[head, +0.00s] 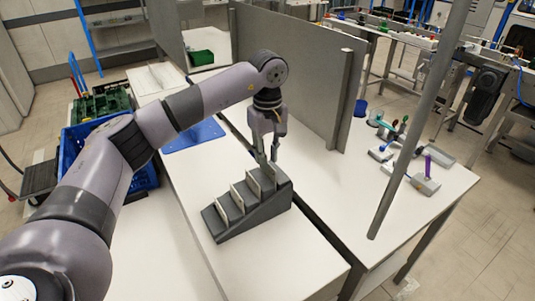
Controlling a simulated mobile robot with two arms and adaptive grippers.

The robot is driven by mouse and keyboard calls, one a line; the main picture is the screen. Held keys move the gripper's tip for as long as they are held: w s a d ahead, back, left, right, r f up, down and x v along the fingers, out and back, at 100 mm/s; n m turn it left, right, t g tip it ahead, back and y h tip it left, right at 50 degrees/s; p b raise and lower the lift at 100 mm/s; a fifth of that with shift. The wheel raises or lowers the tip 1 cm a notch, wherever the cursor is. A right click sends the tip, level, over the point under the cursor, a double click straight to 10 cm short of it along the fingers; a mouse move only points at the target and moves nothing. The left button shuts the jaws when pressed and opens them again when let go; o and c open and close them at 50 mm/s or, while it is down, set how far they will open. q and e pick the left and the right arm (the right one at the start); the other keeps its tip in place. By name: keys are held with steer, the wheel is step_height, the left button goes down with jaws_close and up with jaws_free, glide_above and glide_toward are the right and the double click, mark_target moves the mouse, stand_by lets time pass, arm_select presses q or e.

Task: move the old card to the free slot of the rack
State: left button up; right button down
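The rack (262,215) is a dark grey stepped block on the white table, rising toward the back right. Several pale upright cards stand in its steps, among them a low card (222,213), a middle card (238,197) and a higher card (254,183). My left gripper (268,158) points down at the top step, its fingertips at the upper end of the rack beside the topmost card (268,171). I cannot tell whether the fingers are closed on that card or just around it. Which card is the old one does not show clearly. My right gripper is out of view.
A tall grey partition (295,75) stands behind the rack. The right table (440,195) holds small tools and trays. The white table (185,270) is clear in front.

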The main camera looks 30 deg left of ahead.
arm_select(q)
steer(key=shift+o, duration=0.5)
steer(key=shift+r, duration=0.2)
step_height(320, 180, up, 12)
steer(key=shift+f, duration=0.2)
steer(key=shift+r, duration=0.1)
stand_by(0.3)
